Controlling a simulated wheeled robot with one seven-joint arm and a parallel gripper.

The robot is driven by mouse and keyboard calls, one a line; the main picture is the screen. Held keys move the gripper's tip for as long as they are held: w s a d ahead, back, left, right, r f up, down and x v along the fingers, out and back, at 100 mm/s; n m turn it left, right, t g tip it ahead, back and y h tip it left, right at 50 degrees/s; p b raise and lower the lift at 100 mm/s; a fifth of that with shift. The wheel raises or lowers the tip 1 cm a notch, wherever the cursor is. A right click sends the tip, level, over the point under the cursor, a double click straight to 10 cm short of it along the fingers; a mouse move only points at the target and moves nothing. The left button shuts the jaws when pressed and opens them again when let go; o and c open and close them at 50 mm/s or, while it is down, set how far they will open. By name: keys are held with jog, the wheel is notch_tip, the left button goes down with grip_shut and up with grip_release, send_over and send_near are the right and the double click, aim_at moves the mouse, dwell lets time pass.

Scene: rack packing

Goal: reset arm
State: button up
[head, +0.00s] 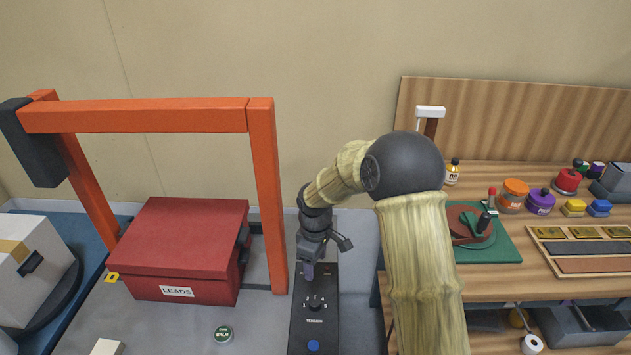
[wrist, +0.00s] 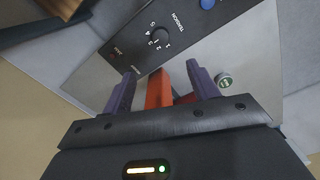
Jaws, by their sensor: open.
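My gripper (head: 309,270) hangs from my bent arm in the head view, above the far end of a black panel (head: 313,330) marked TENSION with a dial (head: 315,302). In the wrist view my gripper (wrist: 162,85) shows two purple fingers spread apart with nothing held between them. The dial (wrist: 160,38) and the panel also show in the wrist view, beyond the fingers. An orange post (wrist: 158,90) shows behind the gap between the fingers. I cannot tell whether the fingertips touch anything.
An orange frame (head: 263,195) stands close left of my gripper. A red LEADS box (head: 185,230) sits beneath it. A green balm tin (head: 223,334) lies on the grey surface. At right, a wooden bench (head: 500,280) holds jars and a green-based device (head: 490,245).

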jog(key=s+d+r+m+t+p, duration=0.2)
jog(key=s+d+r+m+p, duration=0.7)
jog(key=s+d+r+m, duration=0.4)
jog(key=s+d+r, duration=0.2)
jog(key=s+r, duration=0.3)
jog(key=s, duration=0.1)
jog(key=shift+s+d+r+t, duration=0.15)
jog(key=shift+d+r+t, duration=0.05)
jog(key=shift+r+t, duration=0.15)
